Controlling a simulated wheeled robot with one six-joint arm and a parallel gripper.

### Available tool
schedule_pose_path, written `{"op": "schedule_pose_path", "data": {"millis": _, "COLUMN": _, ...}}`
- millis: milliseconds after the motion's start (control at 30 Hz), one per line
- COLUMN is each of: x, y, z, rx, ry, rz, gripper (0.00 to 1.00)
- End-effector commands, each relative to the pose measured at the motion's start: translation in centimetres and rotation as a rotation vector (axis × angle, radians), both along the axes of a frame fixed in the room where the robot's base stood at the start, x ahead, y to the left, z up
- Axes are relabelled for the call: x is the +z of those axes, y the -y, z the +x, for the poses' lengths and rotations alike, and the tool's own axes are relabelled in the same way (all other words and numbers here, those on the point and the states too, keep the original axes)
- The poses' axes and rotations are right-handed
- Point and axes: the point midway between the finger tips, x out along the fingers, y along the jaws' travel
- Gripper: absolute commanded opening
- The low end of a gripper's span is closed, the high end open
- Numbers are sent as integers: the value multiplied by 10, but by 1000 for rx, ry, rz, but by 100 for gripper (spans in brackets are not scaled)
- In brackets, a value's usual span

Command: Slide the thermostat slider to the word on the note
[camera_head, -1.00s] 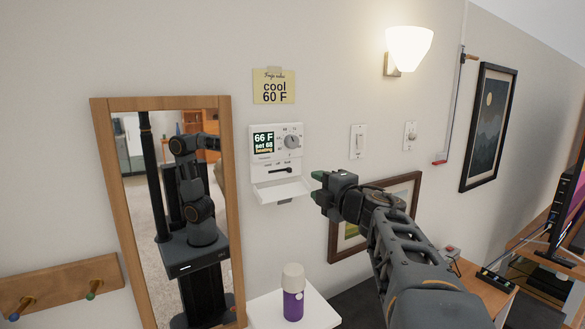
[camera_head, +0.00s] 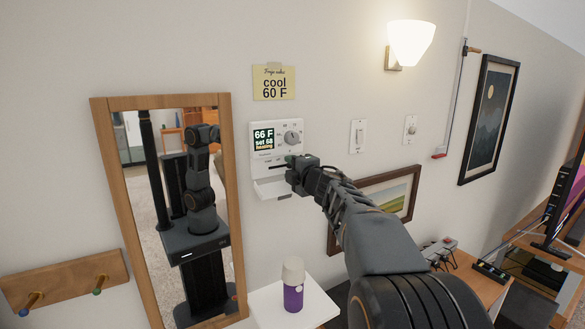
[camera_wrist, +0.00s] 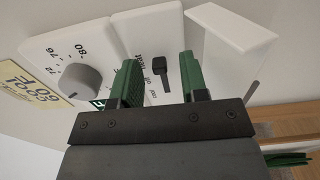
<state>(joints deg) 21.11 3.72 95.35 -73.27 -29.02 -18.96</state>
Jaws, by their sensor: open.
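The white thermostat (camera_head: 263,160) is on the wall; its display reads 66 F, set 68, heating. Its cover flap (camera_head: 275,189) hangs open below. The yellow note (camera_head: 274,82) above reads "cool 60 F"; part of it shows in the wrist view (camera_wrist: 28,90). My gripper (camera_head: 287,170) is at the thermostat's slider row and hides most of it in the head view. In the wrist view, the dark slider (camera_wrist: 161,75) lies between my open green fingers (camera_wrist: 165,82), beside "heat" and "off". I cannot tell whether a finger touches it, nor its exact setting.
The thermostat's round dial (camera_wrist: 81,82) is beside the slider row. The flap (camera_wrist: 230,45) stands out close to one finger. A mirror (camera_head: 170,200) is to the left. A purple bottle (camera_head: 293,285) stands on a white shelf below. Wall switches (camera_head: 357,136) are to the right.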

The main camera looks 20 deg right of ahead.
Motion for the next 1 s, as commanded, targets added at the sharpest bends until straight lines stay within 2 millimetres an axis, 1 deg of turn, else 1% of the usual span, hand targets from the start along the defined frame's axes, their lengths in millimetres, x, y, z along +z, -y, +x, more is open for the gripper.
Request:
{"op": "schedule_pose_path", "data": {"millis": 200, "x": 0, "y": 0, "z": 0, "rx": 0, "ry": 0, "rz": 0, "gripper": 40}}
{"op": "schedule_pose_path", "data": {"millis": 233, "x": 0, "y": 0, "z": 0, "rx": 0, "ry": 0, "rz": 0, "gripper": 38}}
{"op": "schedule_pose_path", "data": {"millis": 633, "x": 0, "y": 0, "z": 0, "rx": -1, "ry": 0, "rz": 0, "gripper": 0}}
{"op": "schedule_pose_path", "data": {"millis": 1000, "x": 0, "y": -1, "z": 0, "rx": 0, "ry": 0, "rz": 0, "gripper": 0}}
